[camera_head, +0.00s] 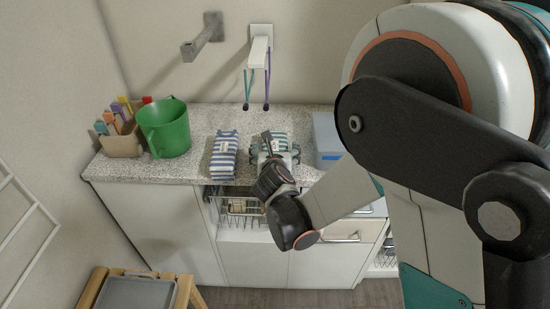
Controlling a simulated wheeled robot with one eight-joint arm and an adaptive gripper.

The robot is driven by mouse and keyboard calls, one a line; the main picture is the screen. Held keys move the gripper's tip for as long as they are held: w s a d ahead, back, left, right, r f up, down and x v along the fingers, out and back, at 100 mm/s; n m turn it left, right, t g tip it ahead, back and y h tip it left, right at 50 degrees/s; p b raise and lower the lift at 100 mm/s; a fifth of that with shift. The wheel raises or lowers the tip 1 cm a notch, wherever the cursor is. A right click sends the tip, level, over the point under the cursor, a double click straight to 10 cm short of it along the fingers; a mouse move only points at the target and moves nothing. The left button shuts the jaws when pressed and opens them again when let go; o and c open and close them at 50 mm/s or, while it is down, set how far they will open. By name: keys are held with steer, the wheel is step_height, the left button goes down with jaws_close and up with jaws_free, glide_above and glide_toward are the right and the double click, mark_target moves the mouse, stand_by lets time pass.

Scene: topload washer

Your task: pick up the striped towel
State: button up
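A blue-and-white striped towel (223,157) lies folded on the speckled counter, left of my gripper. A second folded towel with teal and white stripes (275,137) lies just to its right. My gripper (275,153) reaches over this second towel and hides much of it. Its fingers show small and dark at the towel's left and right sides. I cannot tell whether they touch or grip the towel.
On the speckled counter (187,182) stand a green bucket (165,130) and a tan holder (122,143) with colored items at left. A grey-blue bin (326,135) is right of the towels. Wall hooks (261,45) stick out above. A pulled-out wire basket (240,208) is below.

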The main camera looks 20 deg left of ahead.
steer(key=shift+s+r, duration=0.1)
steer(key=c, duration=1.1)
steer(key=shift+c, duration=0.2)
steer(key=shift+r, duration=0.1)
